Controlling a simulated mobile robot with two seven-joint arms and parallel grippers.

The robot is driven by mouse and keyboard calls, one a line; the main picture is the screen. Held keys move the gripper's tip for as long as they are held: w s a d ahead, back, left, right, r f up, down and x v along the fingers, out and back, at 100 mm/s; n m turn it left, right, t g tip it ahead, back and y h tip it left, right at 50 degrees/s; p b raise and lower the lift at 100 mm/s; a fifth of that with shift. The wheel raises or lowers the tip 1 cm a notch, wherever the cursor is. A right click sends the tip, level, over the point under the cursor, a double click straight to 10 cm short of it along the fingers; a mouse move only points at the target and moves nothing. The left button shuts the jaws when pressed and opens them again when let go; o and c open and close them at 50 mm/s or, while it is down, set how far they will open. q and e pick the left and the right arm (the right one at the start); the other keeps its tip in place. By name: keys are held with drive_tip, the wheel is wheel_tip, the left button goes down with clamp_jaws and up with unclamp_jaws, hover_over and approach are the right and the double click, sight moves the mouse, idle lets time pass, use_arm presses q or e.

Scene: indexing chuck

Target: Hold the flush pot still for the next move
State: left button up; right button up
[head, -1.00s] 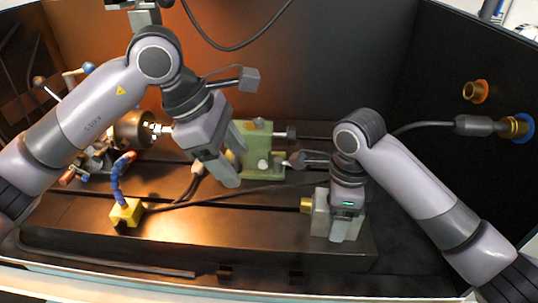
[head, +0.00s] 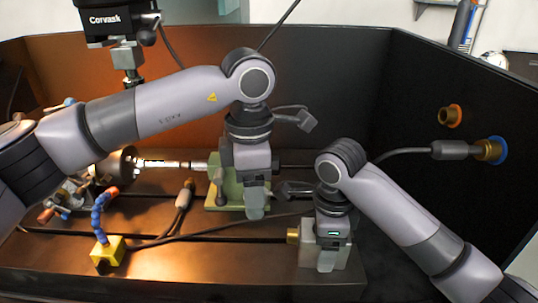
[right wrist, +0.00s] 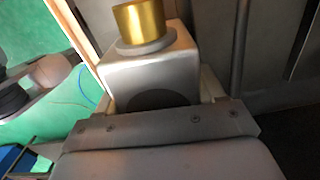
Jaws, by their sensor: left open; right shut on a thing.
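The flush pot (head: 307,256) is a pale grey block with a brass cap (head: 293,236) on its left side, standing on the dark bed at the right. My right gripper (head: 328,258) is shut on it from above. In the right wrist view the pot (right wrist: 150,75) lies against the gripper, its brass cap (right wrist: 141,22) pointing away; the wrist casing hides its near part. My left gripper (head: 254,210) is open and points down in front of the green tailstock (head: 224,190), partly covering it. I cannot tell whether it touches the tailstock.
The chuck (head: 115,165) with a bright shaft is at the left. A yellow block (head: 107,254) with a blue hose stands front left. A cable runs across the bed. A cable plug (head: 450,150) meets the blue-ringed fitting on the right wall. The front centre bed is clear.

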drive_tip(key=shift+d+f, duration=0.1)
drive_tip(key=o, duration=1.2)
drive_tip(key=shift+o, duration=0.2)
